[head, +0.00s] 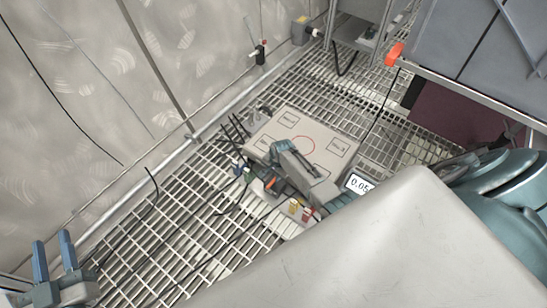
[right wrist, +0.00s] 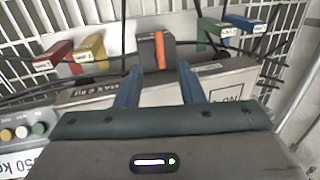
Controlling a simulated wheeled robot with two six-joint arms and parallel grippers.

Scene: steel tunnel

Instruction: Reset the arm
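My left gripper (head: 51,240) is at the lower left of the head view, its two blue fingers upright and apart with nothing between them. My right gripper (head: 290,165) appears as a grey shape over the pale, marked panel (head: 325,130); its fingers are hard to make out there. In the right wrist view, the right gripper's two blue fingers (right wrist: 158,75) stand apart. A dark block with an orange strip (right wrist: 160,48) lies just beyond and between the tips; I cannot tell whether they touch it. Part of my right arm (head: 490,185) shows at the right.
Red (right wrist: 52,60), yellow (right wrist: 85,52), green (right wrist: 215,32) and blue (right wrist: 245,24) blocks flank the dark one. A display (head: 358,183) reads about 0.05. The floor is metal grating (head: 170,245) with loose cables. A wall (head: 80,100) bounds the left; a frame with an orange-red knob (head: 394,54) stands upper right.

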